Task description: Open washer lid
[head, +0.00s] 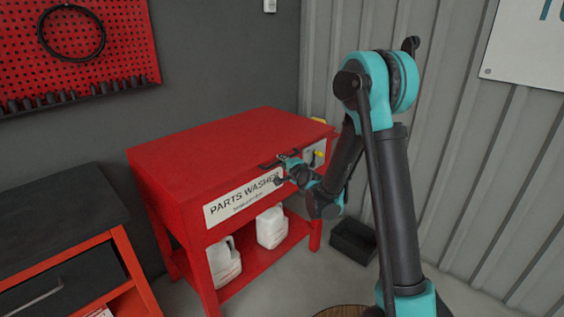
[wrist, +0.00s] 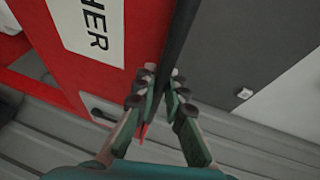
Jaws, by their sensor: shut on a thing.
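The red parts washer stands against the dark wall, with its white label (head: 243,200) on the front. Its red lid (head: 225,142) lies flat and looks closed in the head view. My gripper (head: 283,168) is at this handle.
White jugs (head: 271,227) stand on the washer's lower shelf. A black bin (head: 353,240) is on the floor to the right. A dark cabinet (head: 60,225) stands at left. The space above the lid is clear.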

